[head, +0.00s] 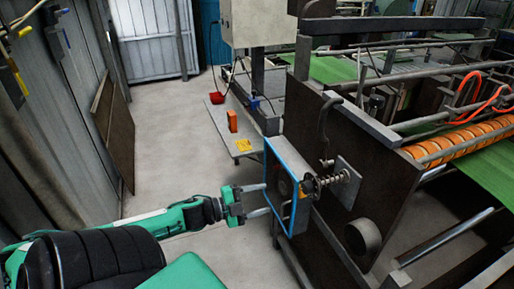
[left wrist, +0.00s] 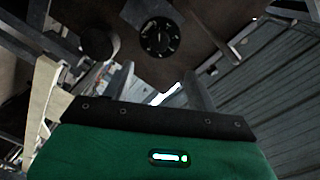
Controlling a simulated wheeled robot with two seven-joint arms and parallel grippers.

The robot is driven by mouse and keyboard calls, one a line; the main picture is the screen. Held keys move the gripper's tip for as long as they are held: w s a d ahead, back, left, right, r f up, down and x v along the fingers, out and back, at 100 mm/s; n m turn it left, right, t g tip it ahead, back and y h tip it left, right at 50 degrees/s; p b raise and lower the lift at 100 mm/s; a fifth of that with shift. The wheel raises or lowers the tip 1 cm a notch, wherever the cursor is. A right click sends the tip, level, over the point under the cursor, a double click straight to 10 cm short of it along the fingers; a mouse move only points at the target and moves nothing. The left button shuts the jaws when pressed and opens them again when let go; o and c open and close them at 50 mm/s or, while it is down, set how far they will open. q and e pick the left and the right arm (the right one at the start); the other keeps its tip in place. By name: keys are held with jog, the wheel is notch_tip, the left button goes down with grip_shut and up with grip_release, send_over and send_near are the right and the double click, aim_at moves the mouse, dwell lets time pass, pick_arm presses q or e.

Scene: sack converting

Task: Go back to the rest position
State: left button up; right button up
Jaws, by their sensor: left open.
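My left gripper (head: 267,198) reaches out on my green arm from the lower left in the head view. Its two grey fingers are apart, with nothing seen between them. The fingertips are close to a blue-framed panel (head: 287,157) on the side of the machine; I cannot tell whether they touch it. In the left wrist view a round black dial (left wrist: 160,37) with light marks lies ahead of my green gripper housing. My right gripper is not in view.
The large dark machine (head: 300,115) with orange rollers (head: 466,138) and green sheet (head: 490,172) fills the right side. A low plate (head: 222,116) holds an orange block (head: 232,121). A corrugated wall (head: 75,50) runs along the left. Bare floor (head: 170,130) lies between.

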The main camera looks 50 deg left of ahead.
pick_arm(q)
jog(key=shift+s+a, duration=0.1)
jog(key=shift+s, duration=0.15)
dwell(0.4)
